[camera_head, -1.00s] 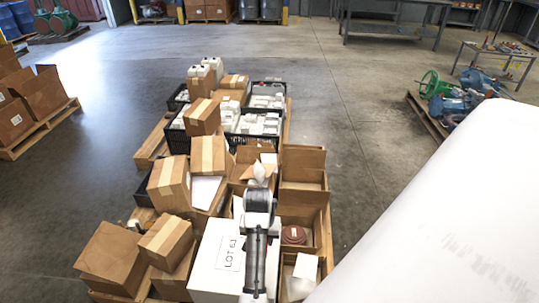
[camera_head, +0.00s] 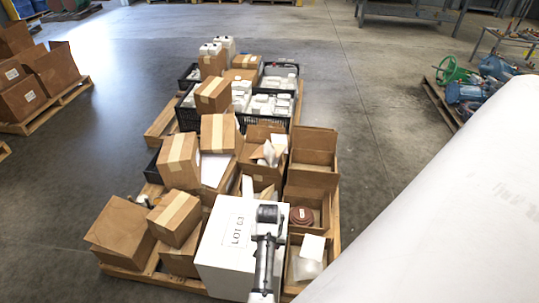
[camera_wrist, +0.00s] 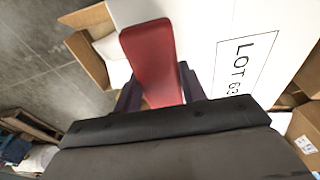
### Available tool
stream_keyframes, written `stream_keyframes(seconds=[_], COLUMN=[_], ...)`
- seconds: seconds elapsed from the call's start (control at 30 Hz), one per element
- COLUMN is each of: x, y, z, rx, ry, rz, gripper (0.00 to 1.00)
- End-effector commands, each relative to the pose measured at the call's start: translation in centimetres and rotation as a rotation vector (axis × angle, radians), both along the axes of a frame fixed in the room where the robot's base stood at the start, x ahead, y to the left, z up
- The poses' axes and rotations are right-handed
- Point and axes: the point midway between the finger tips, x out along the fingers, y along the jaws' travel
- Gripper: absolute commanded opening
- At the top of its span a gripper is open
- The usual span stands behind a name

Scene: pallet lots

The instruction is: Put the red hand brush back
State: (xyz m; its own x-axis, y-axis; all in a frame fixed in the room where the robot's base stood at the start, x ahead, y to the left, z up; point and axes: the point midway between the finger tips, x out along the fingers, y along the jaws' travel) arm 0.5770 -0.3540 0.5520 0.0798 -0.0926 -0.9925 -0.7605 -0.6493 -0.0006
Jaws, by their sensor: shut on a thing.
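The red hand brush (camera_wrist: 150,55) shows in the wrist view as a flat, rounded red piece. My gripper (camera_wrist: 158,90) is shut on it, with a dark finger on each side. Behind it is the white box marked LOT 63 (camera_wrist: 205,30); I cannot tell whether the brush touches the box. In the head view, my dark arm reaches over the same white box (camera_head: 222,268), and the brush and fingertips cannot be made out there.
Closed cartons (camera_head: 180,160) are stacked left. Black crates (camera_head: 265,108) with white goods sit behind. Bare floor (camera_head: 350,120) lies right of the pallet.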

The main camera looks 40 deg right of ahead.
Motion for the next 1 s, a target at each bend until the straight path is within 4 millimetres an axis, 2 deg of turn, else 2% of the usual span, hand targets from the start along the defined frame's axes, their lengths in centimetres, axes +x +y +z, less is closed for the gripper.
stream_keyframes(seconds=[0.23, 0.67, 0.7, 0.8, 0.83, 1.0], x=[-0.1, 0.0, 0.0, 0.0, 0.0, 0.0], y=[0.0, 0.1, 0.1, 0.1, 0.1, 0.1], z=[-3.3, -4.0, -3.9, -3.9, -3.9, -3.9], rx=[0.002, 0.001, 0.001, 0.001, 0.001, 0.001], ry=[0.002, 0.001, 0.001, 0.001, 0.001, 0.001], rz=[0.0, 0.001, 0.001, 0.0, 0.0, 0.0], gripper=[0.19, 0.19, 0.46, 0.59, 0.62, 0.62])
